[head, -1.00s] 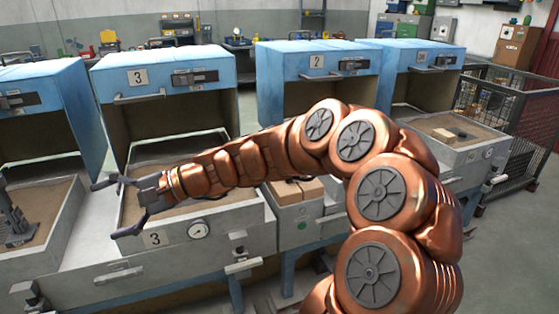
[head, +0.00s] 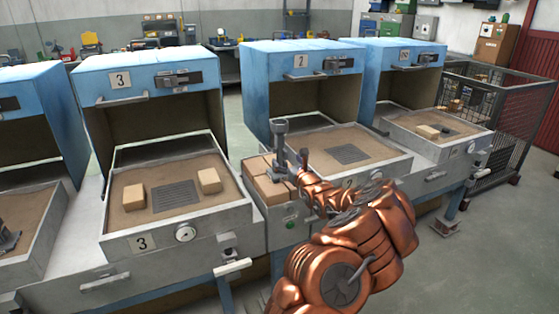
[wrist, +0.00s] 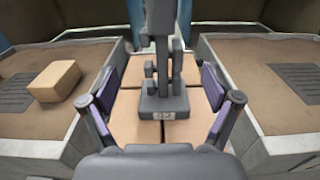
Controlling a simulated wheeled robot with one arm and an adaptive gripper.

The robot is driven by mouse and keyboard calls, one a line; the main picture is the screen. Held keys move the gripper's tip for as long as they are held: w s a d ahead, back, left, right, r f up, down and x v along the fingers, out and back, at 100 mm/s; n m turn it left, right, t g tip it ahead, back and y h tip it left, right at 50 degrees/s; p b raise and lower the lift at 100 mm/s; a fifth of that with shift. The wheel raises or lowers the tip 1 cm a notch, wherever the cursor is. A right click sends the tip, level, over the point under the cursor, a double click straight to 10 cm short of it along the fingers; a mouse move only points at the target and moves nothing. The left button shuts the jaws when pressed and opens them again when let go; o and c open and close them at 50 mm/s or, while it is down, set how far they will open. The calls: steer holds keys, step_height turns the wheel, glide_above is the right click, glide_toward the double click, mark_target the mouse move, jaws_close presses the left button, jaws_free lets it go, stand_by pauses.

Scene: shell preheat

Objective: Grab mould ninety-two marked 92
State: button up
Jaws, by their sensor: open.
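A dark grey mould (wrist: 162,100) stands upright on tan blocks in the middle of the wrist view, with a small plate at its base that appears to read 92. It also shows in the head view (head: 281,145), between oven 3 and oven 2. My gripper (wrist: 160,100) is open, with one purple-padded finger on each side of the mould's lower part and a visible gap on both sides. In the head view my gripper (head: 296,165) is beside the mould and partly hidden by my arm.
Oven 3's sand tray (head: 125,222) holds two tan blocks (head: 134,196) (head: 209,181) and a grate. Oven 2's tray (head: 392,160) is empty but for a grate. Another dark mould (head: 8,240) stands at far left. A wire cage (head: 500,110) stands right.

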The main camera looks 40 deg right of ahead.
mark_target(282, 156)
steer(key=shift+p+x, duration=0.55)
steer(key=shift+x, duration=3.25)
steer(key=shift+d+f, duration=0.1)
steer(key=shift+f, duration=0.1)
steer(key=c, duration=1.6)
